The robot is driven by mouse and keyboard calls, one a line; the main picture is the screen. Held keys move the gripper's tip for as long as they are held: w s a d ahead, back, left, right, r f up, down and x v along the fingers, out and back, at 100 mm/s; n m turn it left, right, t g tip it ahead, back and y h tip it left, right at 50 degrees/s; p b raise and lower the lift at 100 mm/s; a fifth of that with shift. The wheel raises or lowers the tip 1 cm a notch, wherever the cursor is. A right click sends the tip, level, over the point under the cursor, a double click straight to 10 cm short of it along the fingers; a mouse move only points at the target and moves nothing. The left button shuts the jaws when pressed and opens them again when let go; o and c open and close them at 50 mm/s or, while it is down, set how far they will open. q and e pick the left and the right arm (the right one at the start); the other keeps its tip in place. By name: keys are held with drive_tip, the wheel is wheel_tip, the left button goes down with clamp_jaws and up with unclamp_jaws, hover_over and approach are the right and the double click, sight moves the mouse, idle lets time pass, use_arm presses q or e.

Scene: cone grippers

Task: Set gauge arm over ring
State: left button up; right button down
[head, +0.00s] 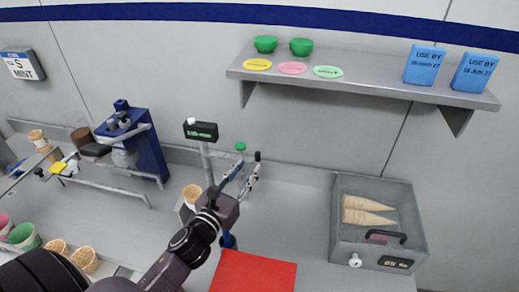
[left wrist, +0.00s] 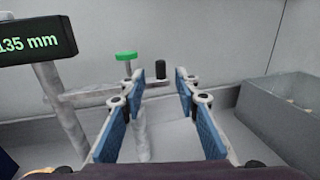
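The gauge has a pale post (head: 207,163) with a dark display (head: 201,131); in the left wrist view the display (left wrist: 36,36) reads "135 mm". Its pale horizontal arm (left wrist: 92,97) runs from the post toward a black upright knob (left wrist: 160,70). A green cap (left wrist: 126,56) shows nearby. My left gripper (head: 244,172) is open beside the gauge. In the left wrist view, the knob appears between its blue-padded fingers (left wrist: 158,88), with no clear contact. A cone (head: 191,191) stands by the post; I cannot make out a ring for certain. My right gripper is not in view.
A grey bin (head: 343,238) with cones is at the right. A red mat (head: 254,272) lies in front. A blue press-like device (head: 147,150) stands left of the gauge. A wall shelf (head: 380,85) hangs above. Counter between gauge and bin is clear.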

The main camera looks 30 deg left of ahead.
sight(256, 156)
use_arm(q)
drive_tip(key=shift+w+r, duration=0.15)
drive_tip(key=shift+w, duration=0.2)
drive_tip(key=w+p, duration=0.2)
drive_tip(key=w, duration=0.4)
drive_tip(key=shift+w, duration=0.3)
drive_tip(key=shift+c, duration=0.4)
clamp_jaws()
